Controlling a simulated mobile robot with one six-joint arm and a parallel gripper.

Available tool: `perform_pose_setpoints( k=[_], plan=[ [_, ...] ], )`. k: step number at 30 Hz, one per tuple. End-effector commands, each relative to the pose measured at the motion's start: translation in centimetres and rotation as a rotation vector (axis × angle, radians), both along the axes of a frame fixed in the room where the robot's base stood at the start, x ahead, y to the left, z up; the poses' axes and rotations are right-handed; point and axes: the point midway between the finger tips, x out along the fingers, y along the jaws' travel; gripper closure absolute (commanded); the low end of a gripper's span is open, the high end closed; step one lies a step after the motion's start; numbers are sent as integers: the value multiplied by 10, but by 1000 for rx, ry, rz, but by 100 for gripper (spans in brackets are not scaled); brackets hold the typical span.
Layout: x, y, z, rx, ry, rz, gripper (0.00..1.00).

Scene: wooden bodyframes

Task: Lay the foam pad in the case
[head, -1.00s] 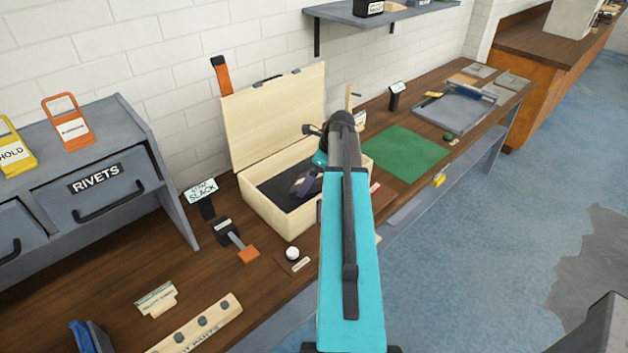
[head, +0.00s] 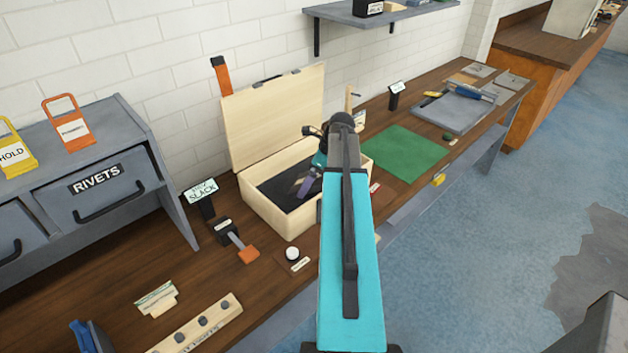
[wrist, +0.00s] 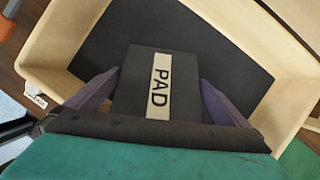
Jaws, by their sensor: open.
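The open wooden case (head: 283,217) stands on the bench with its lid (head: 275,115) raised against the wall side. A dark foam pad (wrist: 215,45) lies flat inside the case and covers most of its floor. A dark grey block or tab labelled PAD (wrist: 158,85) stands out from it in the wrist view. My gripper (wrist: 158,80) is open, its two purple fingers on either side of this tab with gaps visible. In the head view my gripper (head: 308,186) is down inside the case, and my arm hides the case's right part.
A green mat (head: 405,153) and a grey tray (head: 455,112) lie to the right. A small black-and-orange tool (head: 238,243) and a white knob (head: 291,254) sit in front of the case. A grey drawer unit (head: 95,185) stands left.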

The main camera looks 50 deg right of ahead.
Motion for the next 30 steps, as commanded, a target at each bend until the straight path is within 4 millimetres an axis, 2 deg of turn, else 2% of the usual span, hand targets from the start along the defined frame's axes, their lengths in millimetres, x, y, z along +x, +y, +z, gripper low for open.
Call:
perform_pose_setpoints(
  k=[8, 12, 15, 25, 30],
  plan=[
    [0, 0, 0, 0, 0, 0, 0],
    [0, 0, 0, 0, 0, 0, 24],
    [0, 0, 0, 0, 0, 0, 31],
    [0, 0, 2, 0, 0, 0, 31],
    [0, 0, 9, 0, 0, 0, 31]
  ],
)
